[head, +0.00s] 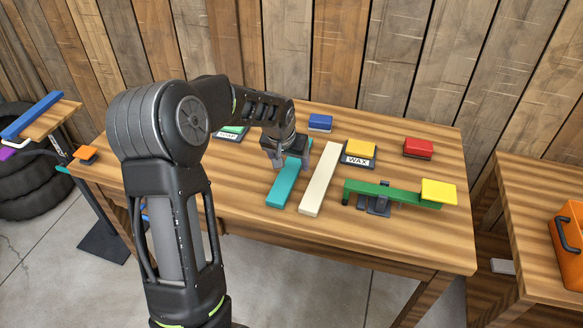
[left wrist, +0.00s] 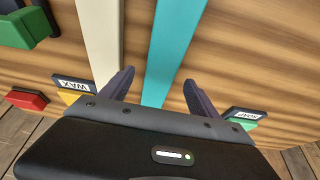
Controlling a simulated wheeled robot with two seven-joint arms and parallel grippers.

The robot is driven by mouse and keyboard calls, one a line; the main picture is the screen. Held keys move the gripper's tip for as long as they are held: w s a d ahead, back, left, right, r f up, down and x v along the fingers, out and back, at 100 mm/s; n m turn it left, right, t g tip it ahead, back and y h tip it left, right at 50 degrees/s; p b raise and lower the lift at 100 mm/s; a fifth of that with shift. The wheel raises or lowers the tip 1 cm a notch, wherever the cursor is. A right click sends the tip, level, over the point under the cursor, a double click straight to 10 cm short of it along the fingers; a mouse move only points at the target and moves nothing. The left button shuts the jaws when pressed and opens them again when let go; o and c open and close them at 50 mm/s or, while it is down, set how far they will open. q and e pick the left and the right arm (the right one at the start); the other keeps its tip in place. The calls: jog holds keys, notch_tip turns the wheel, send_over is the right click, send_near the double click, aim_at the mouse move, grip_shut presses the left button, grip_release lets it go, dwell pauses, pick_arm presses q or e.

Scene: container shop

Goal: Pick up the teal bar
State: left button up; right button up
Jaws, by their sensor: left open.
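The teal bar (head: 284,187) lies flat on the wooden table, beside a cream bar (head: 320,180) on its right. My left gripper (head: 289,160) is at the far end of the teal bar, low over it. In the left wrist view the teal bar (left wrist: 172,45) runs between the two spread fingers (left wrist: 158,90), with the cream bar (left wrist: 101,40) just outside one finger. The left gripper is open and holds nothing. Whether its fingers reach down beside the bar is hard to tell. My right gripper is not in view.
A green beam on a stand (head: 385,191) carries a yellow block (head: 438,191) at the right. A yellow block on a WAX pad (head: 359,150), a red block (head: 418,147) and a blue block (head: 320,122) stand at the back. An orange crate (head: 566,240) is on another table.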

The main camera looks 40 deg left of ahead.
aim_at(291, 169)
pick_arm(q)
jog(key=x, duration=0.2)
jog(key=shift+w+f, duration=0.2)
jog(key=shift+f, duration=0.15)
grip_shut()
dwell(0.9)
